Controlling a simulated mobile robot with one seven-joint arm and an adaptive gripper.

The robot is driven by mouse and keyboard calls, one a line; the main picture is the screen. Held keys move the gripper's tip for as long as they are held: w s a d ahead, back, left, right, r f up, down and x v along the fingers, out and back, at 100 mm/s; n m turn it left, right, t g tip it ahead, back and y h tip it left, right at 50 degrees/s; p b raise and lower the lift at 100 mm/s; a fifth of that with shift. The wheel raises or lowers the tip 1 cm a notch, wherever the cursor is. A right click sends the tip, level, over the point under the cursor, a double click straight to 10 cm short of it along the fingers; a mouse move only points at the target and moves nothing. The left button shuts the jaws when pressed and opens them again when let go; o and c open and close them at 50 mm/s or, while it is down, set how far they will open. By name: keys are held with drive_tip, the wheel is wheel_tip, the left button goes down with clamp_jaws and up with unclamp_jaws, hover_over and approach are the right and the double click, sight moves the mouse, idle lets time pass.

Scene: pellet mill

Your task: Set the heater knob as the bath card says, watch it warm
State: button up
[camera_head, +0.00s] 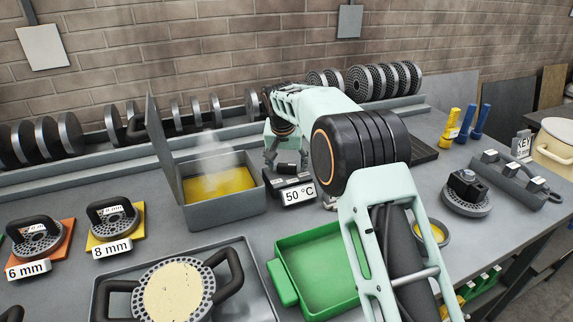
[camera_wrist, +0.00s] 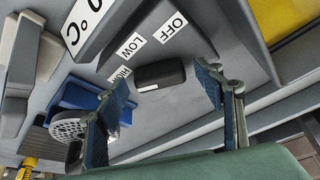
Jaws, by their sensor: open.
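The heated bath (camera_head: 226,210) is a grey tank with its lid raised, yellow liquid (camera_head: 224,184) inside and pale vapour above. The bath card (camera_head: 298,194) reads 50 °C beside it; part of it shows in the wrist view (camera_wrist: 84,22). The black heater knob (camera_wrist: 160,74) has OFF, LOW and HIGH labels around one side. Its left end lies nearest HIGH, but I cannot tell which end points. My gripper (camera_wrist: 163,78) is open, one finger at each side of the knob, with visible gaps. In the head view my gripper (camera_head: 288,158) is right of the tank; the knob is hidden.
A green tray (camera_head: 322,272) and a grey tray with a large die (camera_head: 172,290) stand in front. Dies on orange and yellow plates (camera_head: 116,222) lie at left. Racked discs (camera_head: 385,78) line the back. Several small items stand at right.

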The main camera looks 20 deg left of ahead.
drive_tip(key=v, duration=1.2)
